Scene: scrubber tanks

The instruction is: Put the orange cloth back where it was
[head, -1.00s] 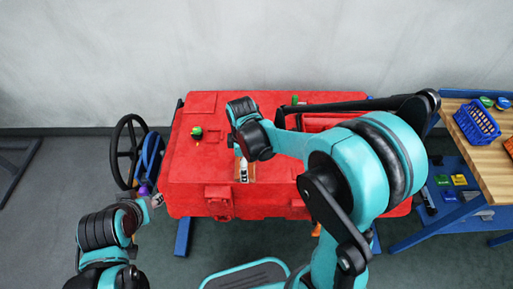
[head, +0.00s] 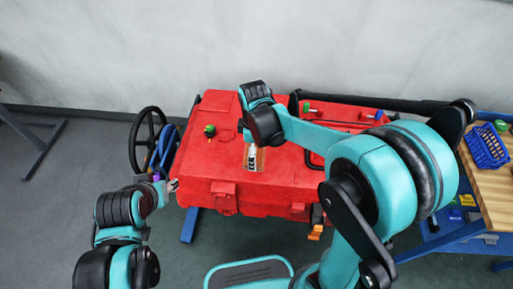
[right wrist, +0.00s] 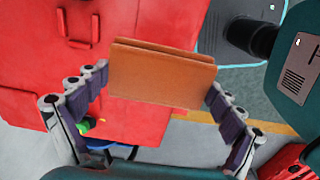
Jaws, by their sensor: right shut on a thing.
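The orange cloth (right wrist: 162,76) is a folded orange-brown pad in the right wrist view. My right gripper (right wrist: 158,84) is shut on it, with a purple-padded finger at each side. In the head view, a brown patch, likely the cloth (head: 261,160), shows beside a white-and-black finger of my right gripper (head: 252,157), over the red tank (head: 285,178). Whether the cloth touches the tank cannot be told. My left gripper (head: 165,187) is beside the tank's front left edge, with no cloth visible there; its opening is too small to judge.
A green knob (head: 210,130) stands on the tank's left part. A black handwheel (head: 136,147) is at its left side. An orange piece (head: 315,233) hangs below the tank's front edge. A wooden bench with a blue basket (head: 487,147) stands at right.

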